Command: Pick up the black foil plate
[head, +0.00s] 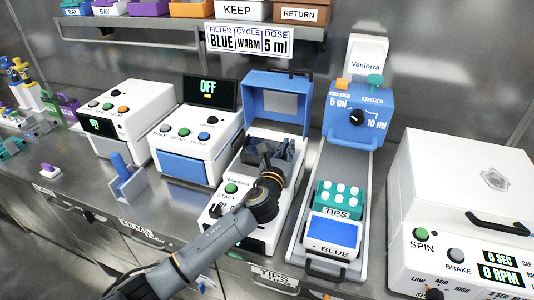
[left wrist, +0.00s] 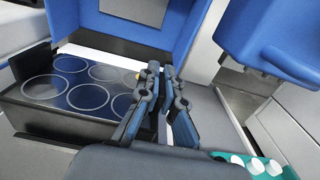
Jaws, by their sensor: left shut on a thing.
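The black foil plate (left wrist: 88,97), a dark plate with several round wells, lies at the left of the left wrist view, within the open blue-lidded device (head: 276,97). My left gripper (left wrist: 158,95) is at the plate's right end. Its two dark, blue-padded fingers are close together, shut on that end; the exact contact is partly hidden by the fingers. In the head view, the left gripper (head: 270,152) reaches down into the device under the raised lid, and the arm covers part of the device. The plate looks level. My right gripper is not in view.
Right of the device stands a blue dosing unit (head: 358,112) on a long grey base with a teal tip rack (head: 338,199) and a blue box. A white centrifuge (head: 460,220) is at far right. White machines (head: 201,140) stand left. A shelf hangs above.

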